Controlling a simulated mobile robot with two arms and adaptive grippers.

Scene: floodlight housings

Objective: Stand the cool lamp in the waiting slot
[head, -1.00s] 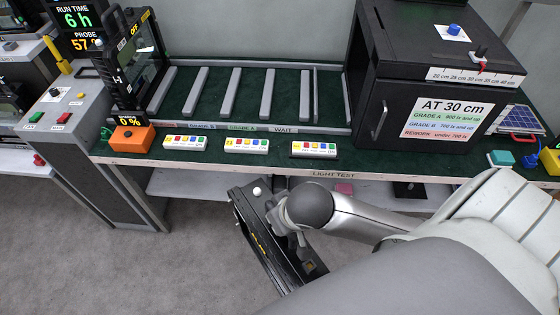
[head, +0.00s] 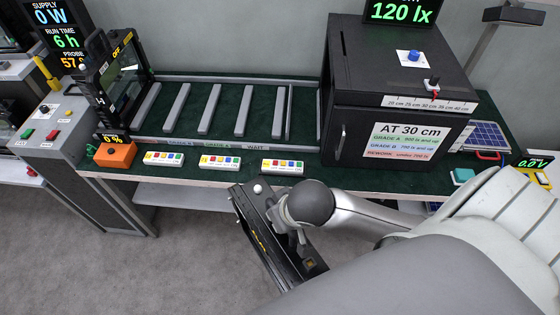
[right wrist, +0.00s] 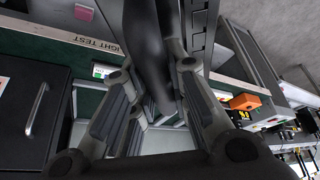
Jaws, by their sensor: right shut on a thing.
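A black floodlight lamp (head: 262,232) is held by my right gripper (head: 290,218) in front of the bench, tilted, below the bench top's level in the picture. In the right wrist view the fingers (right wrist: 155,105) close on its dark body (right wrist: 150,45). I cannot tell from its surface whether it is cool. The slot rack (head: 215,80) has grey dividers on a green mat, and a WAIT label (head: 256,148) sits at its front right. The slots near that label look empty. My left gripper is not in view.
Another black lamp marked H (head: 112,88) stands at the rack's left end. A black test cabinet (head: 395,100) closes off the right side. Small button boxes (head: 283,166) and an orange box (head: 115,154) line the front edge. Grey floor is free before the bench.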

